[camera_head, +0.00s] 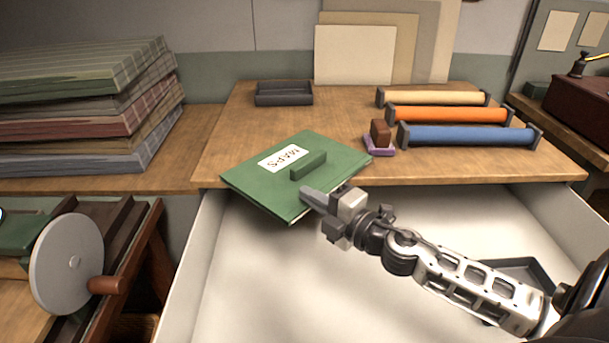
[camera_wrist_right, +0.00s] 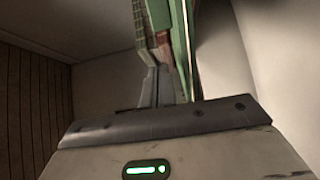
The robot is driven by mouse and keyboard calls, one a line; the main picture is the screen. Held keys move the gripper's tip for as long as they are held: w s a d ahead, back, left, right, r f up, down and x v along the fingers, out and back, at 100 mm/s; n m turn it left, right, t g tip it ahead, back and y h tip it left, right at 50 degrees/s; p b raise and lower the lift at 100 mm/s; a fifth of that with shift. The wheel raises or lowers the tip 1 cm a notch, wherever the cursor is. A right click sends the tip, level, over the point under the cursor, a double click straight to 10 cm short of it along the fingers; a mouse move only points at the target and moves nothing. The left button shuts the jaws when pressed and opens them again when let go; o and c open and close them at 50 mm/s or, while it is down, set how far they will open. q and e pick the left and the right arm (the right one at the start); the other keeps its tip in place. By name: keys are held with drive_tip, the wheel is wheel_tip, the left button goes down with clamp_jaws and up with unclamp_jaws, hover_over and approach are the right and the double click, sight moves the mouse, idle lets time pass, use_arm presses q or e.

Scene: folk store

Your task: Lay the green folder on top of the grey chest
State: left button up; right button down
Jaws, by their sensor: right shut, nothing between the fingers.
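The green folder (camera_head: 250,183), with a white "MAPS" label and a raised green handle (camera_head: 308,165), lies at the front edge of a wooden top (camera_head: 225,135). Its near part overhangs an open pale drawer (camera_head: 260,285). This drawer unit seems to be the grey chest; little of its body shows. My right gripper (camera_head: 312,197) is shut and empty, its fingertips at the folder's near right edge; I cannot tell whether they touch. In the right wrist view the fingers (camera_wrist_right: 160,86) are beside the folder's green edge (camera_wrist_right: 182,45). My left gripper is out of view.
On the top are a dark tray (camera_head: 284,94), a brown block on a purple base (camera_head: 380,137), and three rolls, the nearest blue (camera_head: 465,136). Striped stacked bundles (camera_head: 85,100) stand left. A dark tray (camera_head: 515,268) lies in the drawer.

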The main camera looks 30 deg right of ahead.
sight(304, 180)
drive_tip(key=w, duration=0.2)
drive_tip(key=w+d, duration=0.1)
drive_tip(key=w, duration=0.1)
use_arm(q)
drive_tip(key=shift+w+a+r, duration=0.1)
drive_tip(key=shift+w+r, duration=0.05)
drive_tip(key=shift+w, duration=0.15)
use_arm(e)
drive_tip(key=shift+w+d, duration=0.35)
drive_tip(key=shift+w, duration=0.3)
